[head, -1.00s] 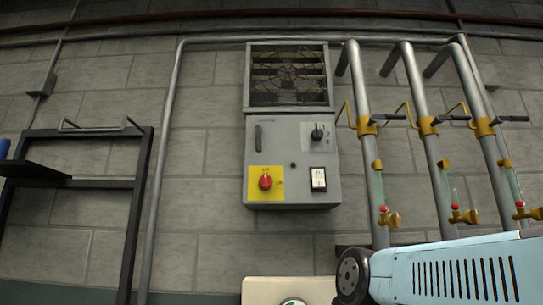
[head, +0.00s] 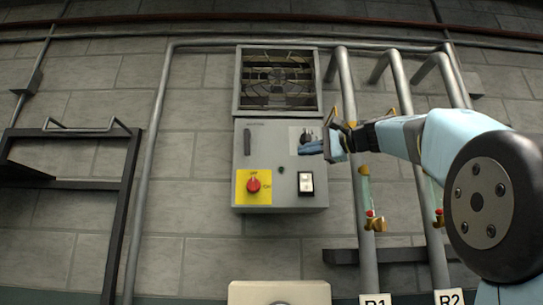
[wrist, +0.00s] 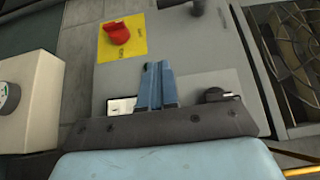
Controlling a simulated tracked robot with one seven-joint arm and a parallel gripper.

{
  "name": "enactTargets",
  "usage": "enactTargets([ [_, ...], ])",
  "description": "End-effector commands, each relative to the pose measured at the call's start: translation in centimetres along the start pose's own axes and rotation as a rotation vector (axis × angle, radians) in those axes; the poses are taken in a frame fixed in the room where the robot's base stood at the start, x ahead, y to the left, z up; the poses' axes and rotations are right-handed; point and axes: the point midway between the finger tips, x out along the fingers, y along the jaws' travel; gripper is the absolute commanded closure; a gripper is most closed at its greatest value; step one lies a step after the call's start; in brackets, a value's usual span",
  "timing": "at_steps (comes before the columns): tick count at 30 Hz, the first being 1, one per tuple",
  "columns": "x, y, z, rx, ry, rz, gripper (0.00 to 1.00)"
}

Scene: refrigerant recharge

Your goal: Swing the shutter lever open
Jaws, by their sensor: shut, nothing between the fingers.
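A grey control box (head: 282,196) hangs on the wall below a fan grille. A dark upright handle (head: 247,141), which may be the shutter lever, is on the box's upper left. Part of it shows at the top edge in the wrist view (wrist: 197,7). My gripper (head: 303,148) is in front of the box's right half, near the dark rotary knob (head: 306,136), to the right of the handle and apart from it. In the wrist view its blue fingers (wrist: 158,72) are together and empty. Whether they touch the box is unclear.
A red rotary switch (head: 253,185) on a yellow plate and a white rocker switch (head: 306,182) are on the box's lower half. The fan grille (head: 277,80) is above. Vertical pipes (head: 365,240) with valves stand right. A black rack (head: 122,215) is left.

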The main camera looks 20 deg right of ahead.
Motion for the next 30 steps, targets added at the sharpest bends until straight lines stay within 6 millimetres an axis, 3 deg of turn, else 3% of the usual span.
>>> enactTargets([
  [7,2.5,-0.2,0.1,0.001,-0.004,-0.003,1.0],
  [20,10.1,-0.1,0.0,0.0,-0.002,-0.001,1.0],
  [30,12.5,-0.2,2.6,0.0,-0.002,-0.004,1.0],
])
